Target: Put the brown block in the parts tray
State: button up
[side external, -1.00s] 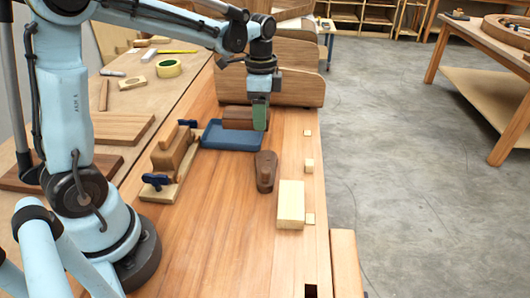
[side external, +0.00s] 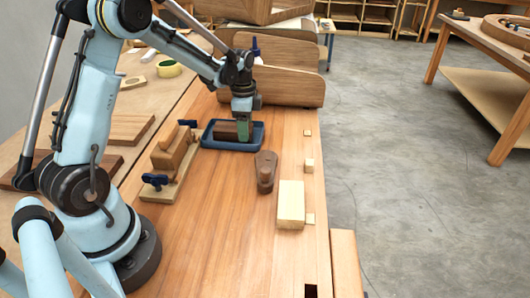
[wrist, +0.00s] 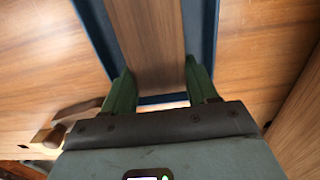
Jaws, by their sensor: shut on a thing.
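The brown block (side external: 226,131) is inside the blue parts tray (side external: 256,147), low within its rim. In the wrist view the brown block (wrist: 148,38) runs up between the two green fingers, with the tray's blue walls (wrist: 97,30) on both sides. My gripper (side external: 244,131) is over the tray's right part, shut on the block; it also shows in the wrist view (wrist: 160,88). I cannot tell whether the block touches the tray floor.
A wooden clamp fixture (side external: 172,158) with blue handles stands left of the tray. A curved wooden form (side external: 285,88) stands behind.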

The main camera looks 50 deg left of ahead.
jog(key=shift+f, duration=0.15)
jog(key=o, duration=1.1)
notch_tip(320, 180, up, 12)
jog(key=shift+s+d+r+n+t, duration=0.1)
jog(key=shift+s+d+n+t, duration=1.25)
jog(key=shift+s+d, duration=1.05)
jog(key=shift+s+d+r+n+t, duration=0.15)
jog(key=shift+s+d+n+t, duration=0.9)
jog(key=shift+s+d+n, duration=1.3)
jog(key=shift+s+d+r+n+t, duration=0.1)
jog(key=shift+s+d+n+t, duration=1)
jog(key=shift+d, duration=2.1)
jog(key=shift+s+m, duration=0.3)
jog(key=shift+s, duration=0.2)
